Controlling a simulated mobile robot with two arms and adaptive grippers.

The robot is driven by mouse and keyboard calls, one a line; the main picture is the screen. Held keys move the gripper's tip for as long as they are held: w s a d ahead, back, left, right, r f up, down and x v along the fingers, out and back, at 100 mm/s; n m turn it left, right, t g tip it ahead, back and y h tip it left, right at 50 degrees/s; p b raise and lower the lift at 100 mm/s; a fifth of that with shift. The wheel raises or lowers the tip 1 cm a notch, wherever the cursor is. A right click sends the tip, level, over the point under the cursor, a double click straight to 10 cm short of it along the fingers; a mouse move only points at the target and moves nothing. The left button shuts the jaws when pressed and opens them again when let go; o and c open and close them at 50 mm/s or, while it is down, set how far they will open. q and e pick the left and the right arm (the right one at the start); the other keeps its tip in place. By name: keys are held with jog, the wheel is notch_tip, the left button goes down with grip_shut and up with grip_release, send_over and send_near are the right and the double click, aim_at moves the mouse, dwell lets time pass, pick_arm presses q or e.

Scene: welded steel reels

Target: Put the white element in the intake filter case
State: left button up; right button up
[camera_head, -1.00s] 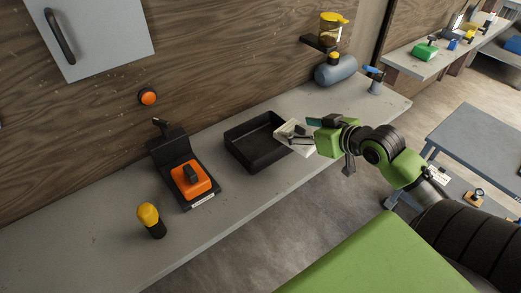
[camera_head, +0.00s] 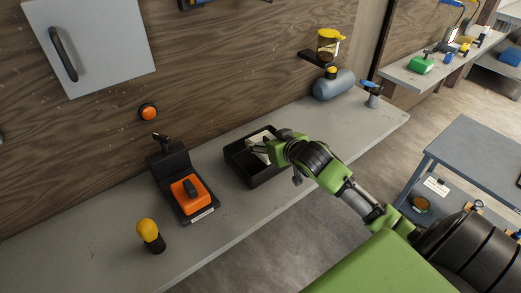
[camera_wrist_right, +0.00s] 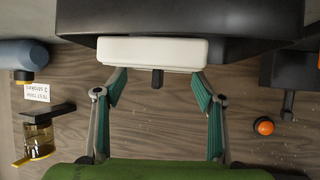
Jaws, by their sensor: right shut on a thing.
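The white element (camera_head: 262,140) is a pale flat block at the opening of the black open-topped case (camera_head: 262,179), which I take for the intake filter case. My right gripper (camera_head: 266,146) is shut on the element and reaches over the case from the right. The right wrist view shows the white element (camera_wrist_right: 152,53) as a long bar with a dark tab, at the tips of my green-padded fingers (camera_wrist_right: 158,76), against the black case (camera_wrist_right: 200,20). Whether the element touches the case floor, I cannot tell. My left gripper is out of view.
On the grey bench (camera_head: 110,240), a black stand with an orange block (camera_head: 191,193) and a yellow-topped black handle (camera_head: 150,236) are left of the case. A blue-grey cylinder (camera_head: 335,84) and yellow-lidded jar (camera_head: 328,45) are at the back right. An orange button (camera_head: 148,112) is on the wall.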

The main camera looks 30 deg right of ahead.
jog(key=shift+w+a+f, duration=0.3)
jog(key=shift+w+f, duration=0.15)
jog(key=shift+f, duration=0.25)
jog(key=f, duration=0.2)
jog(key=f+p, duration=0.1)
jog(key=f, duration=0.1)
jog(key=shift+w+a, duration=0.25)
jog(key=shift+a, duration=0.05)
jog(key=o, duration=1.2)
jog(key=v, duration=1.2)
jog(key=shift+b, duration=0.45)
